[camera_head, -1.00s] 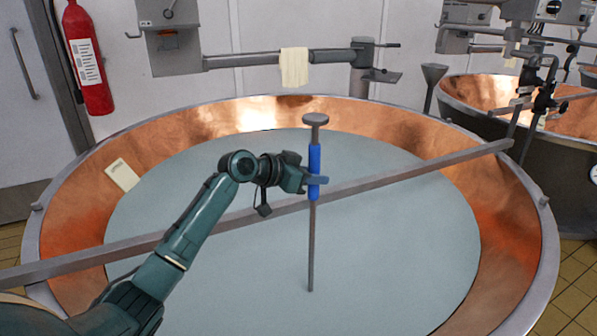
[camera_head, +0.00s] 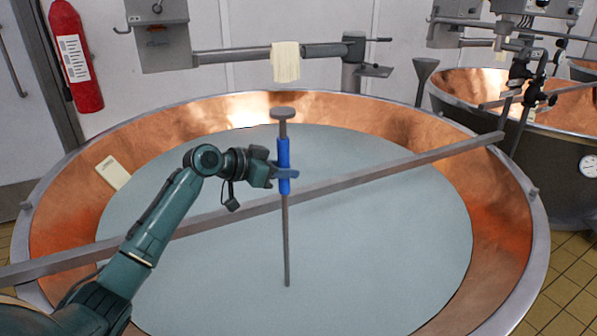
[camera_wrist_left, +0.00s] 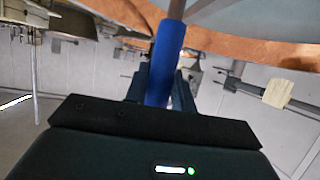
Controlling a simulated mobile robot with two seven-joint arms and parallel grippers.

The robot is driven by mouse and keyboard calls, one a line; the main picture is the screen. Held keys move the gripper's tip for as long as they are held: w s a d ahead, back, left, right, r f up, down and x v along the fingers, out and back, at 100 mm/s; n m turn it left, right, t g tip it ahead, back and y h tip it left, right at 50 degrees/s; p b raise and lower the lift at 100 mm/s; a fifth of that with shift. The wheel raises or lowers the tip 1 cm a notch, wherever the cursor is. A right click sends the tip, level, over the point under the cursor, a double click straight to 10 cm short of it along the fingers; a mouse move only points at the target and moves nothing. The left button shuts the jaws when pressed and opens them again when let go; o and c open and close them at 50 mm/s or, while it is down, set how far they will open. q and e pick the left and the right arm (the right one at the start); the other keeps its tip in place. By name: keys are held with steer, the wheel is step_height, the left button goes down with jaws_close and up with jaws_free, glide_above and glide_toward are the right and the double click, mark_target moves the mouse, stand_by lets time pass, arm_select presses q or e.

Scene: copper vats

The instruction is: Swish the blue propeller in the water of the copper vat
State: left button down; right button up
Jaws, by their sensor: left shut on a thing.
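The blue propeller is a thin grey rod with a blue grip (camera_head: 283,160) and a flat round disc on top. It stands nearly upright over the middle of the copper vat (camera_head: 150,150). The rod's lower end meets the grey-blue water (camera_head: 380,235) in the picture; anything below the surface is hidden. My left gripper (camera_head: 284,172) is shut around the blue grip. In the left wrist view the blue grip (camera_wrist_left: 165,60) stands between the two fingers. My right gripper is not in view.
A grey metal bar (camera_head: 400,167) crosses the vat diagonally, passing close to the rod. A pale rectangular piece (camera_head: 113,173) rests on the left inner wall. A cloth (camera_head: 286,62) hangs on the arm behind. A second copper vat (camera_head: 470,88) stands at the right.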

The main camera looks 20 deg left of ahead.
arm_select(q)
steer(key=s+a+b, duration=0.2)
steer(key=s+a, duration=0.1)
steer(key=a, duration=0.4)
steer(key=shift+s, duration=0.15)
steer(key=shift+a+r, duration=0.1)
steer(key=w+d+p, duration=0.5)
steer(key=w+d, duration=0.1)
steer(key=d, duration=0.6)
steer(key=shift+d, duration=0.4)
steer(key=shift+a, duration=0.1)
